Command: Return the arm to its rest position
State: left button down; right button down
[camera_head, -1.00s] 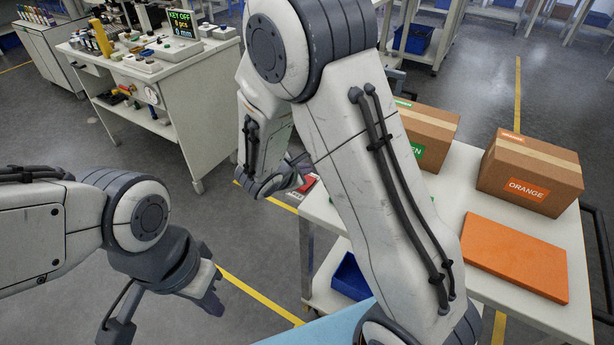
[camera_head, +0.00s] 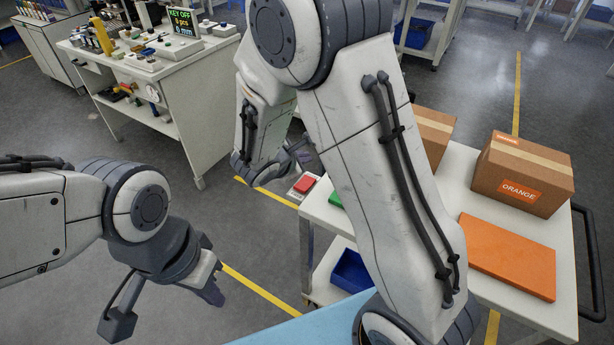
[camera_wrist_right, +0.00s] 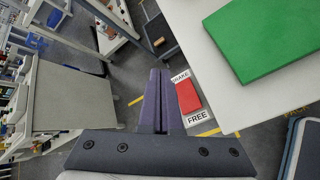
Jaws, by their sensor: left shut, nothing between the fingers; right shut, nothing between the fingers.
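My right arm (camera_head: 370,150) rises from the bottom of the head view, bends at the top and hangs its forearm down on the far side. My right gripper (camera_head: 302,156) is at the end of that forearm, partly hidden behind the upper arm. In the right wrist view its dark fingers (camera_wrist_right: 160,85) are together with nothing between them. My left gripper (camera_head: 212,292) points down at the lower left, shut and empty, over the floor.
A white table (camera_head: 490,285) at right holds an ORANGE box (camera_head: 522,172), an orange slab (camera_head: 507,257) and a green slab (camera_wrist_right: 272,38). A red pad (camera_head: 304,184) shows beside its left edge. A blue bin (camera_head: 352,271) sits below. A white workbench (camera_head: 190,95) stands behind.

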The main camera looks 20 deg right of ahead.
jog(key=shift+s+r, duration=0.2)
jog(key=shift+r, duration=0.1)
jog(key=s+a+r+m+g+y+p, duration=0.2)
jog(key=s+a+r+m+y, duration=0.1)
jog(key=s, duration=0.6)
jog(key=s+a+r+m+g+y+p, duration=0.2)
jog(key=s+a+r+m+y, duration=0.1)
jog(key=s+a, duration=0.4)
jog(key=s+a+r+m+g+y+p, duration=0.2)
jog(key=s+a+r+m+g+p, duration=0.1)
jog(key=s, duration=0.9)
notch_tip(320, 180, up, 4)
jog(key=shift+a+f+m+y, duration=0.25)
jog(key=shift+a+m+y, duration=0.15)
jog(key=shift+a+m, duration=0.5)
jog(key=shift+a, duration=0.15)
